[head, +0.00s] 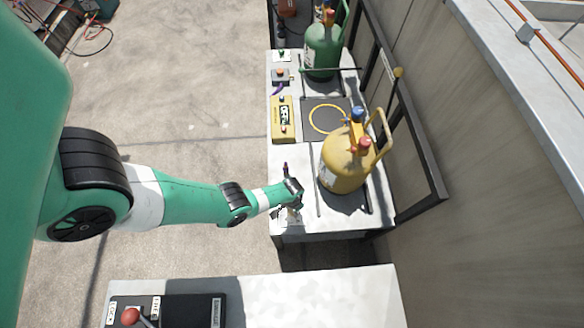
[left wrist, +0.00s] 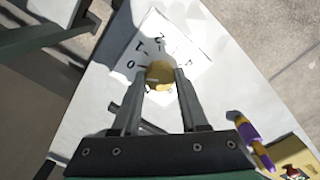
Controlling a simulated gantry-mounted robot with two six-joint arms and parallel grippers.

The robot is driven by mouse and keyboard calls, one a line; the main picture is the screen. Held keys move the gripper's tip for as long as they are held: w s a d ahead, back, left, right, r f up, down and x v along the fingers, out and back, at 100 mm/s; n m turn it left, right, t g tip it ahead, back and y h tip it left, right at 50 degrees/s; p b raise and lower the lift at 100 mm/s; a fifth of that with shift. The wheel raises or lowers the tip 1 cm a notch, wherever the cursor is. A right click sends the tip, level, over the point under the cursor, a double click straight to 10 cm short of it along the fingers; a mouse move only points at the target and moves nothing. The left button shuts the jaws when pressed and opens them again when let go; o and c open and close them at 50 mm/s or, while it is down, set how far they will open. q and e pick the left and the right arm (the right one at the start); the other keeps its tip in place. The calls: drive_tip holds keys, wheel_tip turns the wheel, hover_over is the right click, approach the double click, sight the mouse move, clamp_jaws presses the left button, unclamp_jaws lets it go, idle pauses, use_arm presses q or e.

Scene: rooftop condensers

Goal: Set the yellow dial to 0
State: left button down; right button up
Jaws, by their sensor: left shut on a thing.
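The yellow dial (left wrist: 160,72) shows in the left wrist view, on a white plate (left wrist: 150,30) with black marks around it. A mark that looks like 0 is at the left of the dial. My left gripper (left wrist: 161,82) is shut on the dial, one finger on each side of it. The dial's pointer is hidden or too small to read. In the head view my left gripper (head: 290,208) is at the near left corner of the white bench (head: 283,155) and hides the dial. My right gripper is in neither view.
A yellow gas cylinder (head: 343,167) stands right of my left gripper, a green one (head: 322,50) farther back. A yellow box (head: 283,120) with a display lies on the bench. A purple and yellow pen-like thing (left wrist: 250,135) is close by. A red-knobbed lever (head: 131,316) is at front left.

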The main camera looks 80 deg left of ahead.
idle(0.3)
use_arm(q)
drive_tip(key=shift+c, duration=2.1)
unclamp_jaws()
wheel_tip(320, 180, up, 12)
drive_tip(key=p, duration=1.1)
drive_tip(key=shift+f+p, duration=0.15)
drive_tip(key=shift+p, duration=0.2)
